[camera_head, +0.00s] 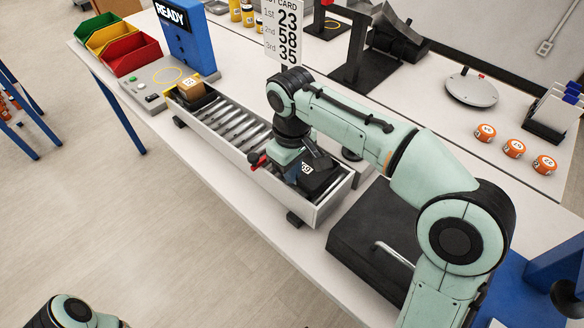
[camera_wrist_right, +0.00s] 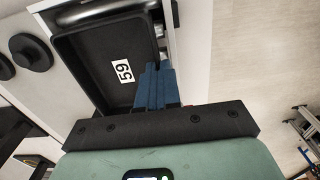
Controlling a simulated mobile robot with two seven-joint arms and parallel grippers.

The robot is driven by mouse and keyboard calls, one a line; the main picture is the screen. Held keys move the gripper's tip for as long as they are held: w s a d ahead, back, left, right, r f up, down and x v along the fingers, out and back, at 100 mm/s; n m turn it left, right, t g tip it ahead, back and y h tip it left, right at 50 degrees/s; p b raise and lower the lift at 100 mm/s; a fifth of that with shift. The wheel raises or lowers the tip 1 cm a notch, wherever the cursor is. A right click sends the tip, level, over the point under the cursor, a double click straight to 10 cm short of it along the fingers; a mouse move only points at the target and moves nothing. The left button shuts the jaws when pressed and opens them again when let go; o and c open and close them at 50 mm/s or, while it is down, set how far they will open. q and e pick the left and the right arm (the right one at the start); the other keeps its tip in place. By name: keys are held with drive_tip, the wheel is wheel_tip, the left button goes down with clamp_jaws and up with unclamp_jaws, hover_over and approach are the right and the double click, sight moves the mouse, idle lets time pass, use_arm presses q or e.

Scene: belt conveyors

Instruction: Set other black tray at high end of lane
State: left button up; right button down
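A black tray (camera_head: 318,178) with a white label sits inside the near right end of the roller lane (camera_head: 240,135). The right wrist view shows this tray (camera_wrist_right: 98,60) empty, with "59" on its floor. My right gripper (camera_wrist_right: 157,72) has its blue fingers close together at the tray's side wall and looks shut on it. Another black tray (camera_head: 176,97) holding a brown box (camera_head: 190,90) stands at the lane's far left end. My left gripper is out of view.
A blue "READY" post (camera_head: 185,40) and red, yellow and green bins (camera_head: 130,53) stand beyond the lane's far end. A dark slab (camera_head: 350,235) lies right of the lane. A number card (camera_head: 284,30) stands behind it. Several orange discs (camera_head: 513,148) lie on the back table.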

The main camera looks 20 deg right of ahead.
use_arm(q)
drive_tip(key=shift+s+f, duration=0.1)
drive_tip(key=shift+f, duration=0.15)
use_arm(e)
drive_tip(key=shift+f, duration=0.4)
